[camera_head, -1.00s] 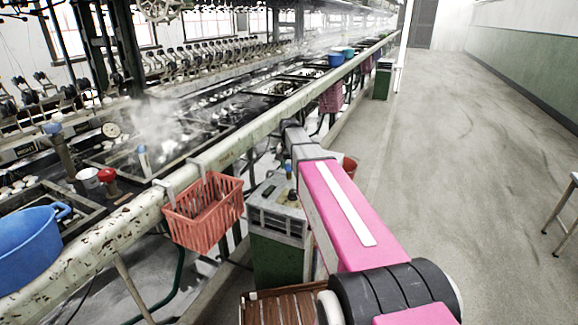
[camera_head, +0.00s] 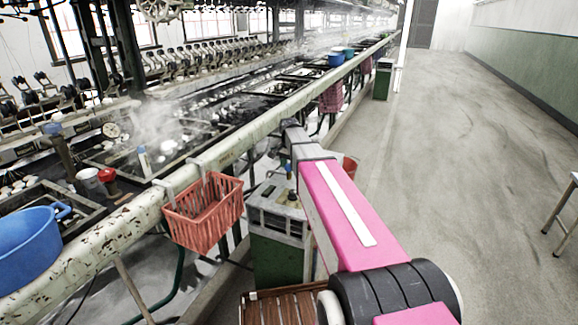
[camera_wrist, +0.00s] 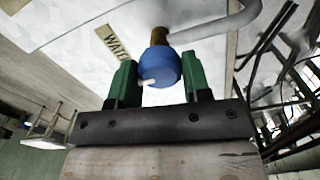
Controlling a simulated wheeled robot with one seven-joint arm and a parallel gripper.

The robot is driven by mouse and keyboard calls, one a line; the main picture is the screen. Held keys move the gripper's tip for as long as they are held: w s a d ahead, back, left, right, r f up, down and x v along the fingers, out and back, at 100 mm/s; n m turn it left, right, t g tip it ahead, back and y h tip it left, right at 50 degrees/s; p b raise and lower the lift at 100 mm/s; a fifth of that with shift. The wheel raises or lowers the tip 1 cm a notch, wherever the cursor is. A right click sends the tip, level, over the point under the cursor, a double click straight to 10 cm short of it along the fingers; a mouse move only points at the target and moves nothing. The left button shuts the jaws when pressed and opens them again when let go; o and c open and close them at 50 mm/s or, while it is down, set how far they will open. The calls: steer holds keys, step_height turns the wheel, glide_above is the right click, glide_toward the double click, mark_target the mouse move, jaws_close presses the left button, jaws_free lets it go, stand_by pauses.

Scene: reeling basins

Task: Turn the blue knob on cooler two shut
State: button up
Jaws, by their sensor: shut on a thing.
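A round blue knob (camera_wrist: 162,62) with a small white mark on its rim sits on a brass stem in the wrist view. The green fingers of my gripper (camera_wrist: 160,78) stand on either side of it, and my gripper is shut on it. A pale pipe curves away behind the stem. In the head view, a cooler (camera_head: 277,224) with a grey top and green lower body stands below the rail. A small blue piece (camera_head: 288,169) shows above its top, beside my pink arm. My gripper is hidden there. No cooler number is readable.
A tan label (camera_wrist: 113,43) reading "WAIT" lies near the knob. A red basket (camera_head: 203,212) hangs from the long worn rail (camera_head: 135,220), left of the cooler. A blue tub (camera_head: 28,245) sits farther left. The aisle floor (camera_head: 460,170) on the right is mostly clear.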

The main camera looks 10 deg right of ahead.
mark_target(289, 165)
steer(key=o, duration=0.9)
steer(key=shift+o, duration=0.2)
steer(key=shift+r, duration=0.1)
step_height(289, 165, up, 11)
steer(key=shift+f, duration=0.2)
